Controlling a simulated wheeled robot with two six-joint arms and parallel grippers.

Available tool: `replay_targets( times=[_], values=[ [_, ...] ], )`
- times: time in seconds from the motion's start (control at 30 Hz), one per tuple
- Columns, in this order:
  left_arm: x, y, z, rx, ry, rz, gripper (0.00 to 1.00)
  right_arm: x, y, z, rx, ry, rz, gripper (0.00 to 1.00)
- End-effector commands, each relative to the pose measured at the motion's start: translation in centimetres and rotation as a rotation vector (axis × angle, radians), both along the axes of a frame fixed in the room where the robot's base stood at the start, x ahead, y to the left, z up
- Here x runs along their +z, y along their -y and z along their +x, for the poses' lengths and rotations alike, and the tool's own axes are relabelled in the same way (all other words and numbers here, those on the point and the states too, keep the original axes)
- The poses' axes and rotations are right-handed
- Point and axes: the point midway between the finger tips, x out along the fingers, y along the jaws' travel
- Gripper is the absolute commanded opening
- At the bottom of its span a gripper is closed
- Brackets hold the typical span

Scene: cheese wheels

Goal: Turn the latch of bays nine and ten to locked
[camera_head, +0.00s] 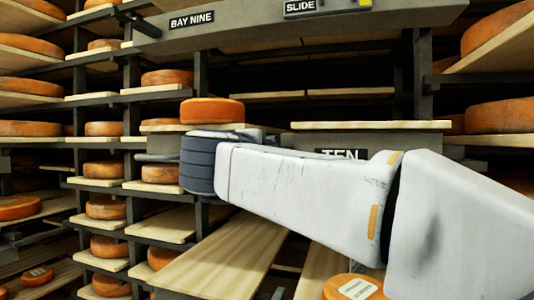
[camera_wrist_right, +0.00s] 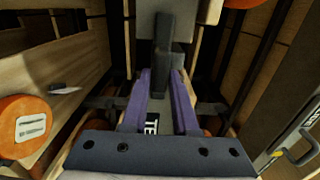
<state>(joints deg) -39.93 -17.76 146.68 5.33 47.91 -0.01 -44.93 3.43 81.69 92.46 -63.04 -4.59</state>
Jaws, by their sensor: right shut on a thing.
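The bay nine latch (camera_head: 146,27) is a dark bar at the left end of the upper grey beam, beside the BAY NINE sign (camera_head: 192,19); it slants in the picture. The bay ten sign (camera_head: 340,154) is partly covered by my right arm in the head view; it also shows partly in the wrist view (camera_wrist_right: 152,126). My right gripper (camera_wrist_right: 161,80) is shut on a dark latch handle (camera_wrist_right: 162,60) by this sign, with the purple fingers on either side. In the head view my right wrist hides the fingers and most of this latch. My left gripper is out of view.
Racks of orange cheese wheels on boards fill the left side. One wheel (camera_head: 212,111) sits just above my right wrist. A SLIDE sign (camera_head: 300,7) is on the upper beam. Boards (camera_head: 220,262) and a labelled wheel (camera_head: 353,288) lie below my right arm.

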Motion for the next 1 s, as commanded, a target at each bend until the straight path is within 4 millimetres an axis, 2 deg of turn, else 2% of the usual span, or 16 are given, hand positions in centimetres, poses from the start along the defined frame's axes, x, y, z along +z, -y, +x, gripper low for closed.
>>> replay_targets(
  times=[0.1,0.13,0.17,0.2,0.57,0.67,1.0],
  values=[
    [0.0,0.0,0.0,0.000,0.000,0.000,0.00,-0.1,0.0,0.0,-0.001,-0.002,0.003,0.00],
    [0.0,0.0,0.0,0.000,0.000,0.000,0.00,-0.1,0.0,0.0,-0.001,-0.002,0.003,0.39],
    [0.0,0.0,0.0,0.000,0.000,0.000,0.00,-0.1,0.0,0.0,-0.001,-0.002,0.003,0.50],
    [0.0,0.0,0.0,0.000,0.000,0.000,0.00,-0.1,0.0,0.0,-0.001,-0.002,0.003,0.53],
    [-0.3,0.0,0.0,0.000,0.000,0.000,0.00,-0.1,-0.2,-0.5,0.002,0.000,0.001,0.53],
    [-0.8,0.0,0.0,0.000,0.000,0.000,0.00,-0.2,-0.6,-1.7,0.004,0.001,0.003,0.53],
    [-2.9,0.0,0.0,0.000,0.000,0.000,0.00,-0.3,-2.7,-7.9,0.005,0.000,0.003,0.53]
  ],
)
